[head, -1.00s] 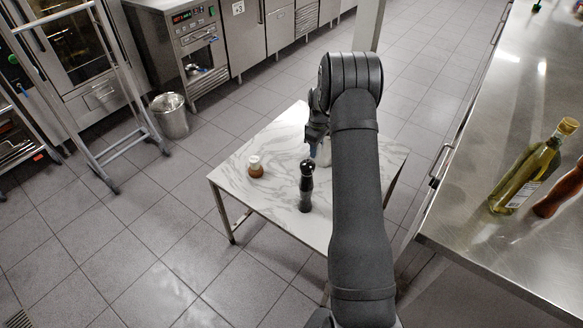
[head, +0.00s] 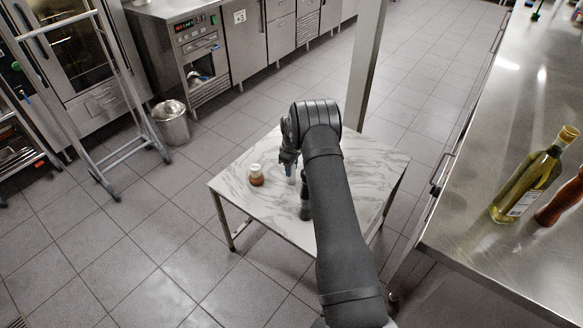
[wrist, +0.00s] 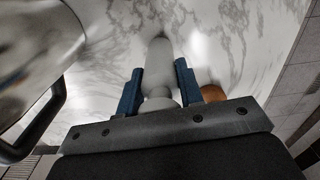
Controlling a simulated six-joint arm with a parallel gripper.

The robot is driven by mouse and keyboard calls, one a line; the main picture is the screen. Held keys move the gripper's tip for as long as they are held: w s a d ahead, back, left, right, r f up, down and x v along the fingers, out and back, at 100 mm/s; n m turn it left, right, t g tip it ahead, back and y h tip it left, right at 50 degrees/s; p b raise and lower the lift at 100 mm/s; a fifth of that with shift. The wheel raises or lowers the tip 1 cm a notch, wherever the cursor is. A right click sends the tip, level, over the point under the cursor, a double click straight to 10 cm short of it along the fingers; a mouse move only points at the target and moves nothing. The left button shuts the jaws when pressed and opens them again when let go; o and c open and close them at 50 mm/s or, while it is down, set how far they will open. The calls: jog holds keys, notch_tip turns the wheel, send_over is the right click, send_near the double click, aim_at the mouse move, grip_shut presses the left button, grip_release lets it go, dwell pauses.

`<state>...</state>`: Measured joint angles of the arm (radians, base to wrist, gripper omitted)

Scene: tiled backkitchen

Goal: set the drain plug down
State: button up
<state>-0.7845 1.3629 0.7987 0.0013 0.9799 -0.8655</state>
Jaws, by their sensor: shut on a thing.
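My gripper (wrist: 160,90) has blue fingers, shut on a pale, upright-looking piece (wrist: 160,62) that I take to be the drain plug. In the head view my gripper (head: 288,168) is over the white marble-topped table (head: 235,198), and a bit of the pale piece (head: 292,174) shows beside a blue finger. Whether it touches the tabletop cannot be told. My forearm hides much of the table's right half.
A small brown jar with a pale top (head: 257,176) stands left of my gripper. A shiny metal vessel (wrist: 35,35) with a black handle is near my wrist. A steel counter (head: 480,250) holds a bottle (head: 528,180).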

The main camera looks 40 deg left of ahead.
jog(key=o, duration=1)
jog(key=shift+f, duration=0.1)
notch_tip(320, 180, up, 12)
jog(key=shift+r, duration=0.2)
jog(key=shift+f, duration=0.1)
notch_tip(320, 180, down, 12)
jog(key=shift+f, duration=0.2)
notch_tip(320, 180, up, 3)
jog(key=shift+f, duration=0.1)
jog(key=shift+r, duration=0.5)
